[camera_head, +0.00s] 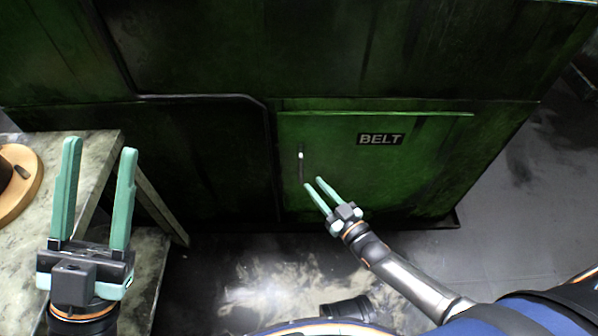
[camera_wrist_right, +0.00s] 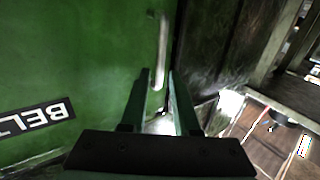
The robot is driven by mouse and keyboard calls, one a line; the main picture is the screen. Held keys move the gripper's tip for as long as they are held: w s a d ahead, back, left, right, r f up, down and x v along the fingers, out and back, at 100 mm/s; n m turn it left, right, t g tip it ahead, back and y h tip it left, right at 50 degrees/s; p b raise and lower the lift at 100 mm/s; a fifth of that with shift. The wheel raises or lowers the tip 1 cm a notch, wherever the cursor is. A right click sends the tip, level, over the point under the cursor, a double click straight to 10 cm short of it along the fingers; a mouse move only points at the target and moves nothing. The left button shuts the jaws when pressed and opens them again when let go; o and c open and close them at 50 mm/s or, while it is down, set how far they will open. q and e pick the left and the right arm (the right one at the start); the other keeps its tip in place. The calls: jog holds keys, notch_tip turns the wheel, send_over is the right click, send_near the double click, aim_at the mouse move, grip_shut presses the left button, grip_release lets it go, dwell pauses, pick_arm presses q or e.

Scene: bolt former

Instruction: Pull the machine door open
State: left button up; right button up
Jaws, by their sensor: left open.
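The green machine door (camera_head: 350,155), with a "BELT" label (camera_head: 380,139), appears shut in the lower part of the machine. Its upright handle (camera_head: 302,165) is near the door's left edge. My right gripper (camera_head: 313,184) is open at the handle's lower end. In the right wrist view, the handle (camera_wrist_right: 161,50) runs up from beyond the gap between the right gripper's fingertips (camera_wrist_right: 158,72). I cannot tell whether the fingers touch it. My left gripper (camera_head: 100,145) is open and empty, in front of the table at the left.
A dark panel of the machine (camera_head: 190,150) is left of the door. The floor (camera_head: 260,285) below the door is mostly clear.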

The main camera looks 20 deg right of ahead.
aim_at(302, 172)
jog(key=b+x, duration=0.2)
jog(key=x, duration=0.4)
jog(key=shift+w+f, duration=0.1)
jog(key=shift+f, duration=0.05)
pick_arm(q)
jog(key=shift+w+d+f, duration=0.1)
jog(key=shift+d+f, duration=0.1)
jog(key=shift+f, duration=1.6)
pick_arm(e)
jog(key=shift+w+a, duration=0.25)
jog(key=shift+w, duration=0.35)
jog(key=shift+c, duration=0.4)
grip_shut()
